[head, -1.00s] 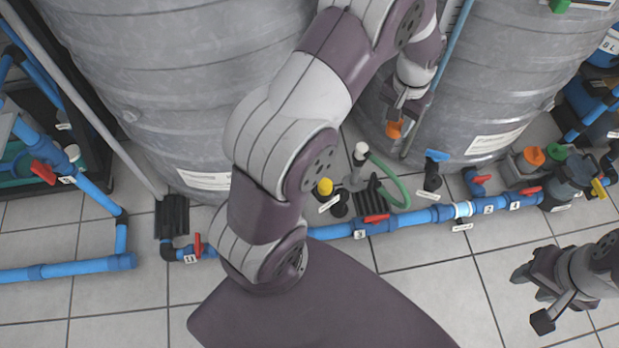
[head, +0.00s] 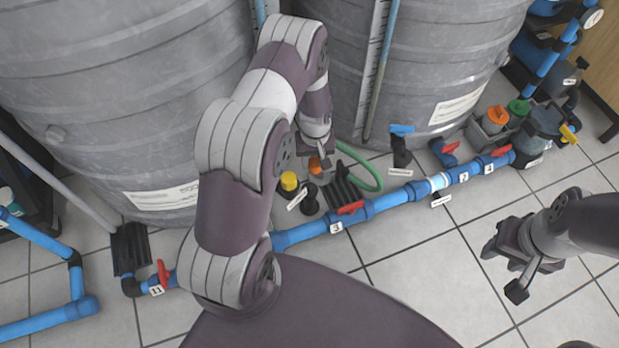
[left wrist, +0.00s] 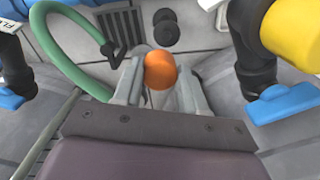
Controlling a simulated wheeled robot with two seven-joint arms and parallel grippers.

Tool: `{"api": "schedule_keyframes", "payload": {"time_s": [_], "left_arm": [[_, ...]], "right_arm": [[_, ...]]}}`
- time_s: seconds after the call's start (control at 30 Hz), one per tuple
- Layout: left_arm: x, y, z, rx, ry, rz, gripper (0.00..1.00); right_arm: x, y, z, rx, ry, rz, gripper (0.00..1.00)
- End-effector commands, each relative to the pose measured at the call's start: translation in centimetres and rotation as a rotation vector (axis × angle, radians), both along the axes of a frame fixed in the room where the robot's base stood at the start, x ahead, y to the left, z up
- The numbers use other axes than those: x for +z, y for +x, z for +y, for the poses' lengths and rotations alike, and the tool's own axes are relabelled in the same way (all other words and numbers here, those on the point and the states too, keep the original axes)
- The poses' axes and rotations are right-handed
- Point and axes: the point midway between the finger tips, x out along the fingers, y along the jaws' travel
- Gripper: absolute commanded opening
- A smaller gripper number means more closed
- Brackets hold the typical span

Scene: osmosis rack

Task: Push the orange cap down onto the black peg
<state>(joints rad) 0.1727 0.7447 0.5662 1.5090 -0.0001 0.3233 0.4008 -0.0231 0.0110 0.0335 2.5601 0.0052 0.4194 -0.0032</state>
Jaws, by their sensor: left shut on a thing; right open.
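The orange cap (left wrist: 160,70) is between the two fingertips of my left gripper (left wrist: 163,82), which is shut on it. In the head view the orange cap (head: 316,166) shows small below my left gripper (head: 316,148), beside the yellow cap (head: 289,181). A black round piece (left wrist: 166,33), perhaps the black peg, shows just beyond the cap in the left wrist view, apart from it in the picture. I cannot tell the height between them. My right gripper (head: 502,270) is open and empty over the floor at the right.
A green hose (head: 366,174) curves close to the right of my left gripper. A blue pipe (head: 390,203) with red valve handles runs along the floor. Grey tanks (head: 430,60) stand behind. The tiled floor (head: 410,270) in front is clear.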

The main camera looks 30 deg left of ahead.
Motion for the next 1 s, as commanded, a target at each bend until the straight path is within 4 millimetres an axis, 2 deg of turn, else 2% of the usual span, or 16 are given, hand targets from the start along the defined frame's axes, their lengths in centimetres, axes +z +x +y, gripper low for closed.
{"api": "schedule_keyframes", "payload": {"time_s": [0.03,0.17,0.67,1.0], "left_arm": [[-2.0,-0.4,0.3,0.029,0.0,0.001,0.14],[-3.9,-1.0,0.8,0.083,0.0,0.0,0.14],[-4.5,-1.1,0.9,0.095,0.0,-0.001,0.14],[-7.1,-1.1,0.9,0.094,0.0,-0.001,0.14]], "right_arm": [[-1.1,0.0,0.0,0.0,0.0,0.0,0.43],[-1.6,0.0,0.0,0.0,0.0,-0.001,0.43],[-1.8,0.0,0.0,0.0,0.0,-0.001,0.43],[-4.3,0.0,0.0,0.0,0.0,0.0,0.43]]}}
